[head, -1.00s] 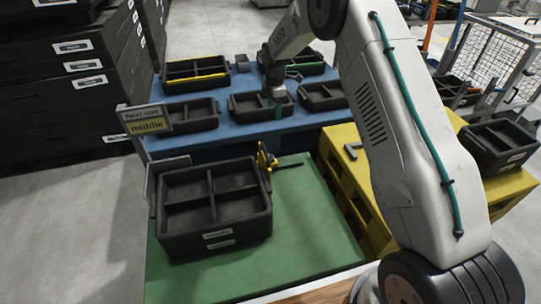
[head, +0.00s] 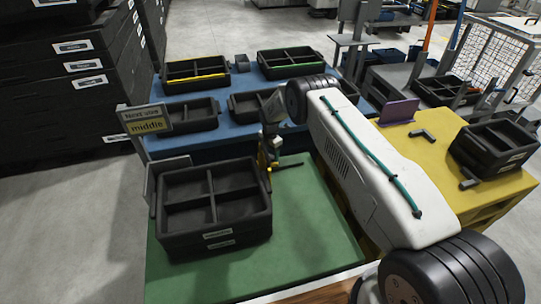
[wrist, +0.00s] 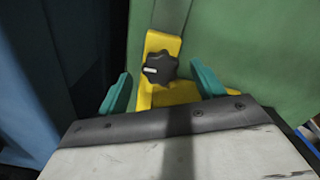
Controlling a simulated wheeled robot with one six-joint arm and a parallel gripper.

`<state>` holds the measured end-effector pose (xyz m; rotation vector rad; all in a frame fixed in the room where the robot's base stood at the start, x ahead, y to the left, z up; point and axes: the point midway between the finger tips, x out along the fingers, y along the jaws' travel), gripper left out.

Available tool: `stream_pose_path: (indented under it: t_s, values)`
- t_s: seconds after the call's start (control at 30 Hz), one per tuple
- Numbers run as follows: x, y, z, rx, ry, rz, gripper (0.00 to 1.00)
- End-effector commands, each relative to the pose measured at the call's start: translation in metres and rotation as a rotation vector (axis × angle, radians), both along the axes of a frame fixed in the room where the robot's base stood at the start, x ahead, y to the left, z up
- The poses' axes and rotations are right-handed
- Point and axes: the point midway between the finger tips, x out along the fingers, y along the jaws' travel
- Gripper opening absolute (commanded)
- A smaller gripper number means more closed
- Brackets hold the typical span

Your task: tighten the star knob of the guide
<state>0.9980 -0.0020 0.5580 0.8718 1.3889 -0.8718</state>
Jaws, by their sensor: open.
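The black star knob (wrist: 160,67) sits on the yellow guide (wrist: 160,42) in the wrist view; a pale mark shows on its left side. My gripper (wrist: 161,71) is open, with one teal finger on each side of the knob and a gap on both sides. In the head view the guide (head: 263,157) stands at the back right of the black divided crate (head: 214,238), on the green surface. My gripper is right at the guide there, and my wrist hides the knob and fingertips.
A sign (head: 147,121) reading "Next size middle" stands behind the crate. Several black trays stand on the blue table (head: 225,138) at the back. The green surface (head: 300,215) is clear in front.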

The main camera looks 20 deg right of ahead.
Motion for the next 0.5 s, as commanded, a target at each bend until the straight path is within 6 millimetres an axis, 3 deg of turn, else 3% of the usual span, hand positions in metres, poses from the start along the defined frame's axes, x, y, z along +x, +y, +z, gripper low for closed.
stream_pose_path:
  t_s: [0.13,0.43,0.5]
  values:
    - [0.0,-0.0001,-0.0132,0.0,0.0,-0.001,0.68]
    - [0.0,0.0,-0.0159,0.0,0.0,-0.001,0.68]
    - [-0.0001,0.0,-0.0159,0.0,0.0,-0.001,0.51]
